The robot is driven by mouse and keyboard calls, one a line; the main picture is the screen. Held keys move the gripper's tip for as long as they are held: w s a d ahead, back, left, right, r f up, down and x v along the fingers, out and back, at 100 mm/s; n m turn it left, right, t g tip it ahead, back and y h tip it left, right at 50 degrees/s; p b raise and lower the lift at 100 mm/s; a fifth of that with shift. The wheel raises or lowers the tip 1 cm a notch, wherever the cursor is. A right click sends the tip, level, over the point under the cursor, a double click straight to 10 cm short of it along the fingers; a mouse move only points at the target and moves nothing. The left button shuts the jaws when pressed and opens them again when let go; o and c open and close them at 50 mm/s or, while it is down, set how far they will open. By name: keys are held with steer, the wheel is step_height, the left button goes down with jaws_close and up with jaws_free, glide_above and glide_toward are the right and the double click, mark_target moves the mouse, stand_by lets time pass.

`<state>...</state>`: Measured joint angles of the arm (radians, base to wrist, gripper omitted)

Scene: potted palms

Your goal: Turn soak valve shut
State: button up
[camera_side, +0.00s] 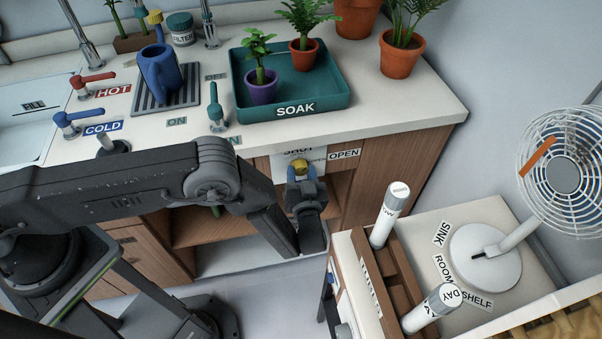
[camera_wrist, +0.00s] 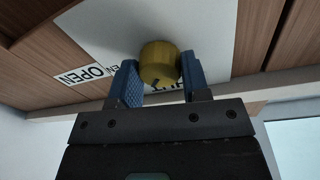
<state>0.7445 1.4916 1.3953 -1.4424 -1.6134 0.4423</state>
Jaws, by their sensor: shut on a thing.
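The soak valve knob is a yellow round knob (camera_side: 300,166) on a white plate (camera_side: 283,160) on the cabinet front below the SOAK tray (camera_side: 340,107). In the wrist view the yellow knob (camera_wrist: 158,62) sits between the two blue fingers of my gripper (camera_wrist: 157,82). My gripper (camera_side: 301,172) is shut on the knob. An OPEN label (camera_side: 345,154) is right of the plate, and it also shows in the wrist view (camera_wrist: 80,74). The SHUT label (camera_side: 298,150) is partly hidden. The knob's pointer mark is small and its setting is hard to read.
The teal tray holds a purple-potted plant (camera_side: 262,86) and a terracotta-potted fern (camera_side: 304,55). A blue watering can (camera_side: 160,72) stands on a rack. Right are a fan (camera_side: 562,172) and a wooden rack with white cylinders (camera_side: 390,215). The open shelf is below my gripper.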

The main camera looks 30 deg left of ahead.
steer(key=o, duration=0.9)
steer(key=shift+v, duration=3.75)
steer(key=shift+r, duration=0.15)
